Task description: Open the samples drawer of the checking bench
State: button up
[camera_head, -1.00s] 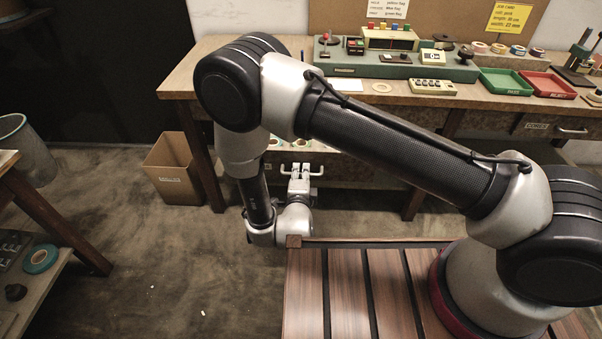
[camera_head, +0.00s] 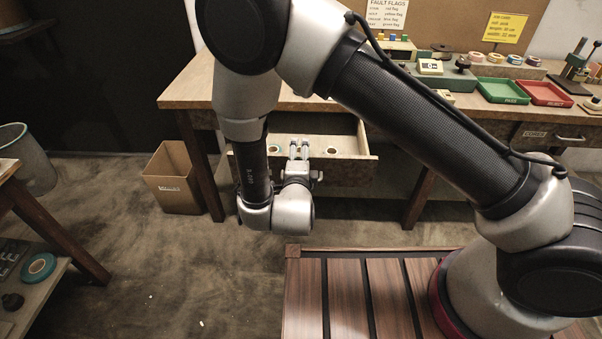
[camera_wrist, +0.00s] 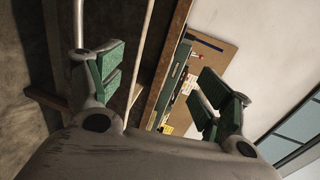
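The checking bench (camera_head: 200,85) stands across the back. A drawer below its top is pulled out, with its wooden front (camera_head: 350,172) toward me and a few ring-shaped items inside. I see no readable label on this front; my gripper and forearm cover its left part. My gripper (camera_head: 299,150) is at the drawer front, fingers pointing toward the bench. In the wrist view my gripper (camera_wrist: 160,85) has its green pads wide apart, with nothing held between them. A shiny metal bar (camera_wrist: 78,25), perhaps the drawer handle, shows beside the left finger.
Another drawer, labelled CORES (camera_head: 540,134), is shut at the right. A green tray (camera_head: 503,91) and red tray (camera_head: 545,93) sit on the bench. A cardboard box (camera_head: 172,180) stands on the floor at left. A side table (camera_head: 45,215) is at far left.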

jog(key=shift+w+f, duration=0.1)
jog(key=shift+f, duration=0.05)
jog(key=c, duration=0.6)
